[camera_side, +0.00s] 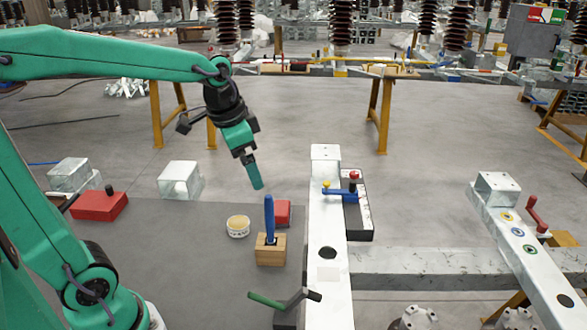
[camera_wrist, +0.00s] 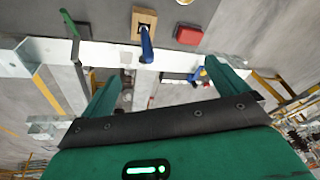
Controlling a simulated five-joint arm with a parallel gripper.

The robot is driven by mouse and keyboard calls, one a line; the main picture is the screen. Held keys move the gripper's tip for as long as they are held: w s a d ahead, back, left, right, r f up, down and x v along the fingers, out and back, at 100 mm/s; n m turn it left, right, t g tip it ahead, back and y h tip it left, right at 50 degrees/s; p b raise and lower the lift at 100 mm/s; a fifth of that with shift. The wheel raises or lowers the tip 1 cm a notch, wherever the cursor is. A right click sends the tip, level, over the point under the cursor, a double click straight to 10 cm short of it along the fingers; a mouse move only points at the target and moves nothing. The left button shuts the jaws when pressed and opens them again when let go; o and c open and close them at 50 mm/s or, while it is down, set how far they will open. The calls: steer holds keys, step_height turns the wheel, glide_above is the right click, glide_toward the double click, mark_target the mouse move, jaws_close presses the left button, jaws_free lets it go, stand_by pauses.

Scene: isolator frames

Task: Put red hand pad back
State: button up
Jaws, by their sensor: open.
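A small red pad (camera_side: 283,211) lies on the grey work surface (camera_side: 185,265), partly hidden behind a wooden block (camera_side: 271,255) with an upright blue handle (camera_side: 269,217). In the wrist view the red pad (camera_wrist: 189,34) shows at the top, right of the wooden block (camera_wrist: 144,19). A second red block (camera_side: 98,205) with a dark knob lies at the left in the side view; I cannot tell which is the hand pad. My gripper (camera_side: 257,184) is open and empty, tilted down, above and apart from the red pad. Its fingers (camera_wrist: 162,70) stand wide apart in the wrist view.
A pale cup (camera_side: 238,226) stands left of the wooden block. A green-handled tool (camera_side: 290,303) lies in front. A pale beam (camera_side: 327,200) runs along the right side, with a blue lever (camera_side: 341,193). Yellow trestles (camera_side: 378,112) stand behind.

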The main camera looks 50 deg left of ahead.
steer(key=s+d+n+t, duration=0.2)
steer(key=s+d+n, duration=0.1)
steer(key=s, duration=0.8)
steer(key=shift+s+f+n, duration=0.25)
steer(key=shift+s+n, duration=0.1)
steer(key=shift+n, duration=0.05)
